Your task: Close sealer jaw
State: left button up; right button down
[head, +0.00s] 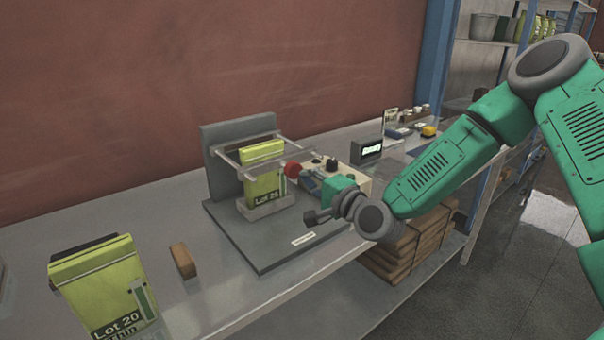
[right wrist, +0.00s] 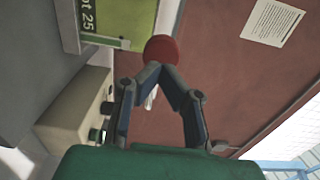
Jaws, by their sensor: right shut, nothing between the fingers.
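The sealer has a grey base plate (head: 265,245), a grey upright back plate (head: 212,135) and a metal bar frame, its jaw (head: 228,159), with a red knob (head: 293,170) at the right end. A yellow-green pouch marked Lot 25 (head: 264,180) stands upright in a light holder inside the frame. My right gripper (head: 303,177) is shut and empty, its fingertips at the red knob. In the right wrist view the red knob (right wrist: 161,48) is just beyond the closed fingertips (right wrist: 158,68); whether they touch is unclear. My left gripper is not in view.
A control box (head: 345,178) with knobs stands right behind my right gripper. A dark display (head: 367,151) is farther right. A Lot 20 pouch (head: 105,285) and a brown block (head: 182,260) are at the front left. Brown packs (head: 405,255) lie below the table.

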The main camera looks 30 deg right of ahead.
aim_at(286, 162)
jog(key=shift+w+a, duration=0.15)
jog(key=shift+w, duration=0.75)
jog(key=w+b, duration=0.1)
jog(key=w, duration=0.1)
jog(key=w+b, duration=0.1)
jog(key=w, duration=0.1)
jog(key=w+b, duration=0.1)
jog(key=w, duration=0.1)
jog(key=shift+w+a+f+b, duration=0.15)
jog(key=shift+w+a+b, duration=0.1)
jog(key=shift+b, duration=0.15)
jog(key=shift+r, duration=0.3)
